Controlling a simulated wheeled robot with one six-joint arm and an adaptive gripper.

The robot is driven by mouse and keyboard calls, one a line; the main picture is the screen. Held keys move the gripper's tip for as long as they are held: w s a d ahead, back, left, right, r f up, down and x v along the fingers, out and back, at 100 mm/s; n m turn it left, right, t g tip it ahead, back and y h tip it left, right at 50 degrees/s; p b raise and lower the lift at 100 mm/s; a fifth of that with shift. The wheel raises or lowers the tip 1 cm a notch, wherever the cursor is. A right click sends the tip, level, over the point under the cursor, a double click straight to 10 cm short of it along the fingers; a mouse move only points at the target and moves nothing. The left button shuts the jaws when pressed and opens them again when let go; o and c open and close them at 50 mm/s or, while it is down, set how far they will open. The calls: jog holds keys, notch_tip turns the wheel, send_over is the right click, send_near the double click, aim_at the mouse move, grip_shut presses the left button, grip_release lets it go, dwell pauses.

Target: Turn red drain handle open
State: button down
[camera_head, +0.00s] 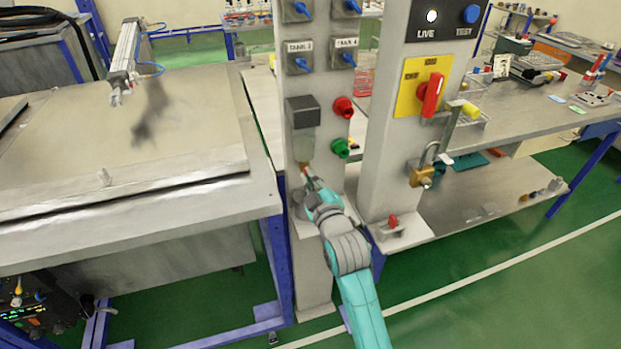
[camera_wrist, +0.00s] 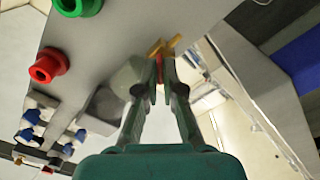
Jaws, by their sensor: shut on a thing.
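The red drain handle (camera_wrist: 159,68) shows as a small red piece between the fingertips in the wrist view. A brass-coloured fitting (camera_wrist: 163,46) is right beside it. My gripper (camera_wrist: 159,78) is shut on the handle; the fingers cover much of it, so its turn angle cannot be told. In the head view my gripper (camera_head: 306,171) reaches up to the lower end of the clear filter bowl (camera_head: 303,146), under a dark block (camera_head: 303,111) on the grey post. The bowl also shows in the wrist view (camera_wrist: 128,76), left of the fingers.
A red port (camera_head: 343,107) and a green port (camera_head: 340,148) stick out beside the bowl. Blue-handled valves (camera_head: 298,62) are above. A second post with a red rotary switch (camera_head: 432,94) and a padlock (camera_head: 422,174) stands right. A metal table (camera_head: 200,205) is left.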

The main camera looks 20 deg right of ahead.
jog(key=shift+m, duration=8.9)
jog(key=c, duration=1.3)
grip_release()
